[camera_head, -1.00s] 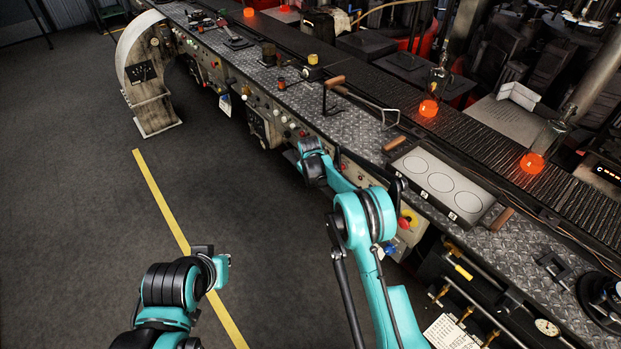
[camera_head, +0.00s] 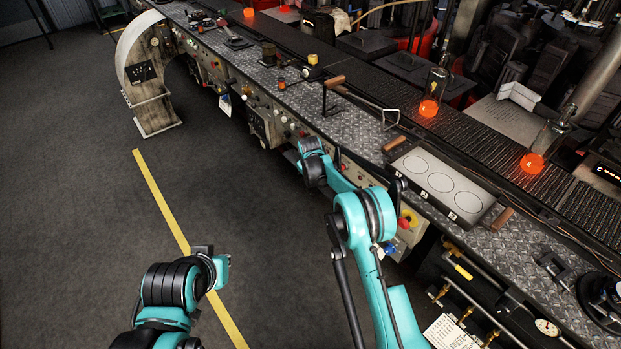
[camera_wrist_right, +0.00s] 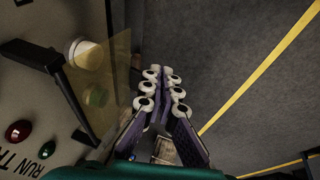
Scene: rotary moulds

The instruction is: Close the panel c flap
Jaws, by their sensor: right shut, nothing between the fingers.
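The flap (camera_wrist_right: 118,60), a translucent amber plate on a dark frame, shows at the left in the right wrist view. It appears to stand out from the panel face. A pale round knob (camera_wrist_right: 86,55) shows beside and partly through it. My right gripper (camera_wrist_right: 165,75) is shut and empty, just right of the flap, with its fingers close together. I cannot tell whether it touches the plate. In the head view my right arm hides that gripper, and I cannot make out the flap. My left arm is at the lower left, with its gripper fingers not visible.
The panel carries a red button (camera_wrist_right: 18,130) and a green button (camera_wrist_right: 47,151). The long machine bench (camera_head: 330,118) runs diagonally, with a tray (camera_head: 437,188) and hot bottles on the conveyor above. Open floor (camera_head: 80,240) with a yellow line lies to the left.

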